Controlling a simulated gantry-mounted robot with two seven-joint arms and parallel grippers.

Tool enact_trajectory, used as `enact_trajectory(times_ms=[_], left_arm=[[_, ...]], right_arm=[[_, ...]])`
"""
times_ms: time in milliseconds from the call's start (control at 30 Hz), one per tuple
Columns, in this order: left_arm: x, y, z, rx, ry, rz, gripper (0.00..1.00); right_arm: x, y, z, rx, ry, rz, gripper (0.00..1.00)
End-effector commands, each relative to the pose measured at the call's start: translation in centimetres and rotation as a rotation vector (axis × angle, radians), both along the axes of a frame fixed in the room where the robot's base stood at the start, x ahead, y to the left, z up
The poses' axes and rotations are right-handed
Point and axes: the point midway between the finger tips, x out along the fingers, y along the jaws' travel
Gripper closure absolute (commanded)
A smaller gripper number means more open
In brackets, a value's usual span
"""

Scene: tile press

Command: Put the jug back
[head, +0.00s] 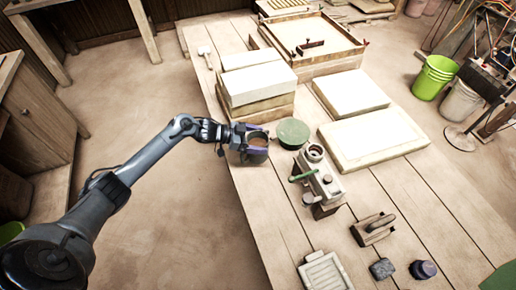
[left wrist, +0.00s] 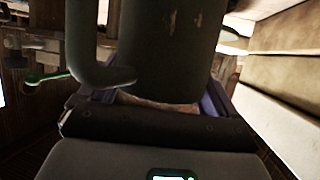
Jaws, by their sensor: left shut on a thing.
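My left gripper (head: 259,147) is shut on the dark jug (head: 254,158) over the left edge of the workbench. In the left wrist view the jug (left wrist: 170,45) fills the upper middle, with its handle (left wrist: 105,75) on the left side. The purple fingers (left wrist: 155,103) lie on either side of its body. I cannot tell whether the jug touches the bench. My right gripper is not in view.
A small press with a green handle (head: 320,180) stands right of the jug. Stacked pale slabs (head: 257,85) lie behind it, and a large pale slab (head: 372,138) lies to the right. A wooden block with a handle (head: 373,229) and a dark pot (head: 423,269) sit in front.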

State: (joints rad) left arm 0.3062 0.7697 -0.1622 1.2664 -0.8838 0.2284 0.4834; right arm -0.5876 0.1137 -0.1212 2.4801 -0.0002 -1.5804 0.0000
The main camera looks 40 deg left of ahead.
Motion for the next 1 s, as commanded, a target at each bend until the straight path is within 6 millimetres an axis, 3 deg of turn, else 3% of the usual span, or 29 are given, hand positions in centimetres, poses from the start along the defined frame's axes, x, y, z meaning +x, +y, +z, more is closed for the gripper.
enact_trajectory(times_ms=[233,500,967,1000], left_arm=[[0.1,0.0,-1.0,0.000,-0.006,-0.001,0.94],[0.2,0.0,-3.9,-0.002,-0.008,0.001,0.94],[0.1,0.0,-4.5,0.000,-0.008,0.000,0.94],[0.0,0.0,-4.6,0.001,-0.002,0.000,0.04]], right_arm=[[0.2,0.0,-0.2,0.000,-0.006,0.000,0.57],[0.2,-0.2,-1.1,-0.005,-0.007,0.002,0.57],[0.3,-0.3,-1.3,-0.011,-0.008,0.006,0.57],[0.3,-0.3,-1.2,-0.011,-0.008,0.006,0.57]])
